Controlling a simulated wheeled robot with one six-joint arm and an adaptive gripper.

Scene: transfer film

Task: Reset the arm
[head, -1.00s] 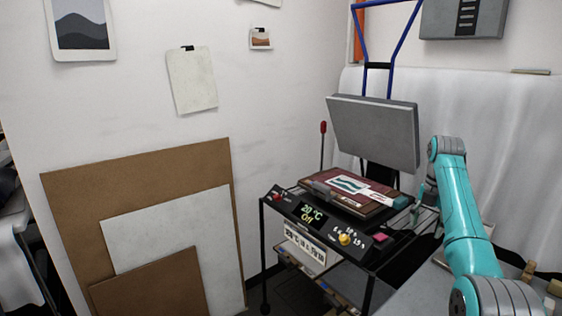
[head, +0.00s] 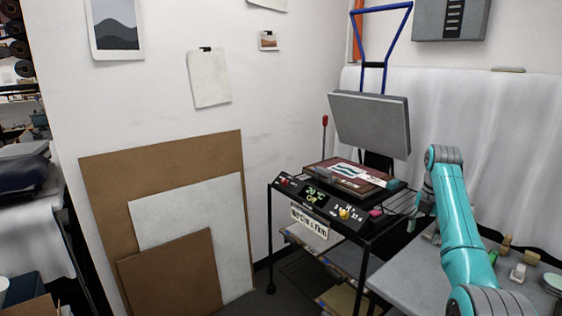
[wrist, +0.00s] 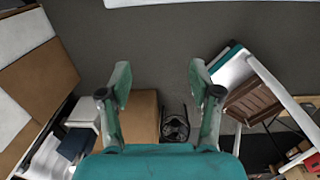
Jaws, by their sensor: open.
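My arm (head: 458,215) stands at the right in the head view, in front of the work table, its elbow raised beside the heat press. My gripper (wrist: 160,88) is in the wrist view, its two fingers wide apart with nothing between them. It hangs over dark grey floor, with a brown box below.
The press stand (head: 318,212) has a control panel reading 20 °C and Off. A grey table (head: 420,278) with small items is at the right. Brown and white boards (head: 170,240) lean on the left wall. A cloth-covered table (head: 30,235) is at the far left.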

